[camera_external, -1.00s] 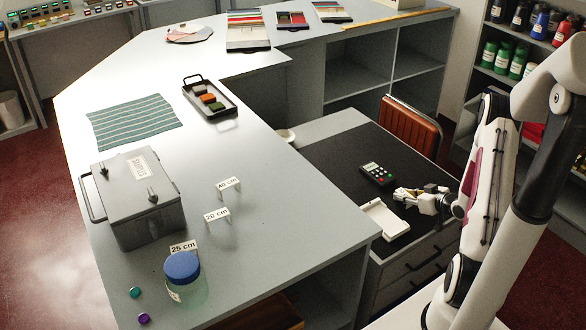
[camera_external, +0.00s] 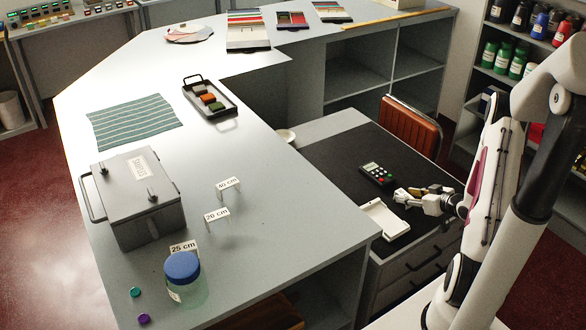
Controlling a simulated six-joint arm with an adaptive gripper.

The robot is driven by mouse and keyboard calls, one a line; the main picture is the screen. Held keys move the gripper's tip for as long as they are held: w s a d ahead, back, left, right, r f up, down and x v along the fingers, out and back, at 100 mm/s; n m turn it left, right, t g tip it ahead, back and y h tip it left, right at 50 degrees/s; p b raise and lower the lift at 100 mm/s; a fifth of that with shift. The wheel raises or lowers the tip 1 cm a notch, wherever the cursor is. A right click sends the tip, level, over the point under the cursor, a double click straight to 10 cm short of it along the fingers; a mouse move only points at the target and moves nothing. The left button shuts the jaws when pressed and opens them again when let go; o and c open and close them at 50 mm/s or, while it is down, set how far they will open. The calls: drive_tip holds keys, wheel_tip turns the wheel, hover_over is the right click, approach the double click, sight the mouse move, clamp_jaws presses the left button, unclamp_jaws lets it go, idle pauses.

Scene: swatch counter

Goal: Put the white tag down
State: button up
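My gripper (camera_external: 408,194) is low over the dark mat on the lower desk, between a calculator-like device and a shallow white tray. Its fingers are small in this view, and I cannot tell whether they are open or shut. A pale patch shows at the fingertips; I cannot tell whether it is a white tag or part of the gripper. White cards reading 40 cm (camera_external: 228,184), 20 cm (camera_external: 216,215) and 25 cm (camera_external: 184,247) stand on the grey counter, well left of my gripper. No loose white tag can be made out for sure.
The white tray (camera_external: 384,219) lies just below my gripper, and the black device (camera_external: 377,174) just above left. The dark mat (camera_external: 345,160) has free room up and left. A blue-lidded jar (camera_external: 183,280) and grey box (camera_external: 135,200) stand on the counter.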

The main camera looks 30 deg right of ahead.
drive_tip(key=shift+v, duration=5)
drive_tip(key=w+a+r+g+h, duration=0.1)
drive_tip(key=a+r+g+h, duration=0.15)
drive_tip(key=r, duration=0.55)
drive_tip(key=w+a+r+g+h, duration=0.2)
drive_tip(key=a+r, duration=0.2)
drive_tip(key=r, duration=0.4)
drive_tip(key=s+a+r+g+y, duration=0.1)
drive_tip(key=s+a+r+y, duration=0.1)
drive_tip(key=s+a, duration=0.6)
drive_tip(key=s+a+r+g+y, duration=0.1)
drive_tip(key=s+a+r, duration=0.4)
drive_tip(key=a, duration=0.9)
drive_tip(key=s+y, duration=0.1)
drive_tip(key=s, duration=0.2)
drive_tip(key=shift+a+r, duration=0.3)
drive_tip(key=shift+s+y, duration=0.1)
drive_tip(key=shift+y, duration=0.15)
